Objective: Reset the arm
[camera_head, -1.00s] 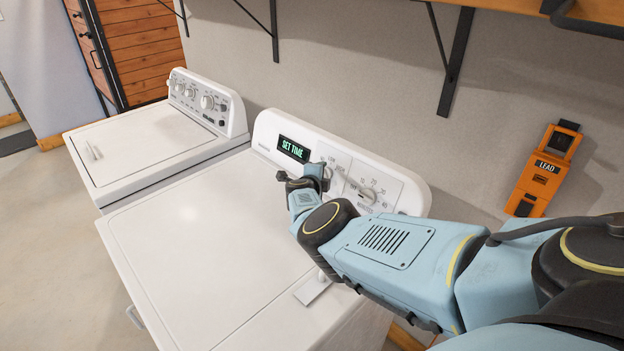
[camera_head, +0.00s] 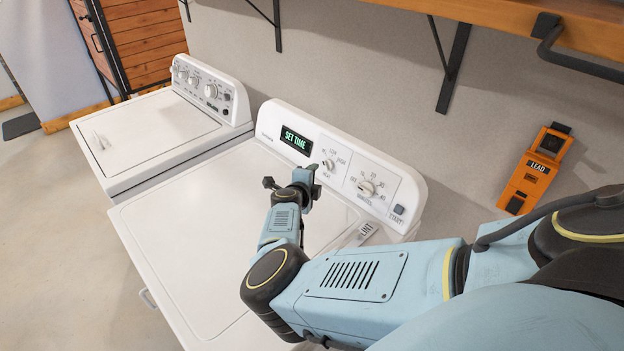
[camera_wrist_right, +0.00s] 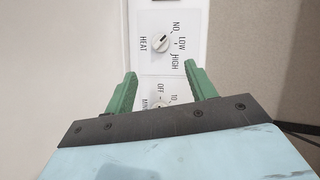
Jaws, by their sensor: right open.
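My right arm comes in from the right in the head view and reaches over the top of the near white machine (camera_head: 200,210). My right gripper (camera_head: 290,180) is in front of the machine's control panel (camera_head: 330,158), apart from the knobs. In the right wrist view its two green fingers (camera_wrist_right: 160,85) are spread with nothing between them. The heat knob (camera_wrist_right: 160,43) shows beyond the fingertips, and the minutes knob (camera_wrist_right: 158,104) shows between the fingers, partly hidden by the gripper body. The display (camera_head: 296,141) reads "SET TIME". My left gripper is not in view.
A second white machine (camera_head: 150,140) stands to the left. A wooden shelf (camera_head: 490,15) on black brackets (camera_head: 455,65) overhangs the wall above. An orange device marked "LEAD" (camera_head: 535,170) is on the wall at right. Concrete floor (camera_head: 50,220) is clear at left.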

